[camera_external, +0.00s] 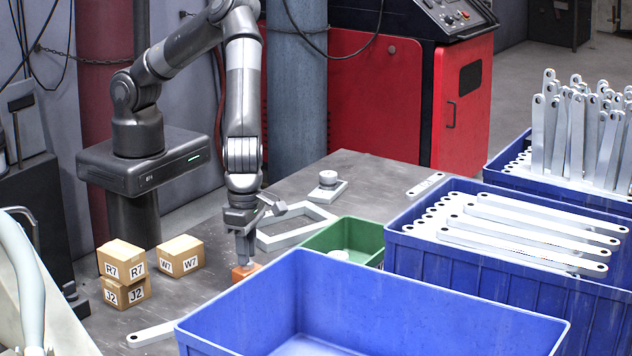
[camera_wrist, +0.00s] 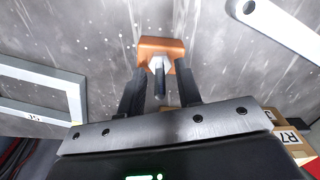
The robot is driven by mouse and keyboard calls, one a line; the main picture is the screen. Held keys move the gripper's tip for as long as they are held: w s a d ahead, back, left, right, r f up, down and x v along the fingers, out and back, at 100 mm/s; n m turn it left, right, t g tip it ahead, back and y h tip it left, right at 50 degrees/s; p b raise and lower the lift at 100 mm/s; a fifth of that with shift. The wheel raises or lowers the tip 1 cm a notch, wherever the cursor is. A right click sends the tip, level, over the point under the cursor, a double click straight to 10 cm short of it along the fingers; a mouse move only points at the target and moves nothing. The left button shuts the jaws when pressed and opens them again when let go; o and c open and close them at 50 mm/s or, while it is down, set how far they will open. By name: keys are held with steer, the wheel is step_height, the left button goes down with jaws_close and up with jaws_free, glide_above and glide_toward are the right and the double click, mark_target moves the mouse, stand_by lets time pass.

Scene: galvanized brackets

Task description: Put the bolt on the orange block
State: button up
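The orange block (camera_external: 246,271) lies on the grey table, directly below my gripper (camera_external: 244,258); only part of it shows in the external view. In the wrist view the orange block (camera_wrist: 148,45) shows just past the fingertips. The bolt (camera_wrist: 159,66) has a pale hex head and a dark shank pointing toward the camera. It appears to stand head-down on the orange block. My gripper (camera_wrist: 160,75) is open, its dark fingers on either side of the bolt with gaps showing between. I cannot make out the bolt in the external view.
A large blue bin (camera_external: 440,318) stands close at the front right, and a green bin (camera_external: 372,236) just right of my gripper. A metal frame (camera_external: 300,232) lies behind. Cardboard boxes (camera_external: 122,257) stand at left. A flat bracket (camera_external: 153,334) lies at the front.

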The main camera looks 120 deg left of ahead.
step_height(320, 180, up, 12)
steer(key=s+a+r+n+t+y, duration=0.1)
steer(key=s+a+r+n+y, duration=0.1)
steer(key=s+a+r+n, duration=0.7)
steer(key=s+a+r+n+t, duration=0.1)
steer(key=s+a+r+n, duration=0.3)
steer(key=s+n, duration=0.3)
steer(key=s+a+r+n+t+h, duration=0.1)
steer(key=s+a+r+n, duration=0.3)
steer(key=s+n, duration=0.4)
steer(key=s+a+r+n+t+h, duration=0.1)
steer(key=s+a+r+n+t, duration=0.1)
steer(key=s+a+r+n, duration=0.3)
steer(key=shift+s+a+n+t, duration=0.3)
steer(key=shift+s+a+n, duration=0.2)
steer(key=shift+s+n, duration=1.4)
steer(key=shift+w, duration=0.15)
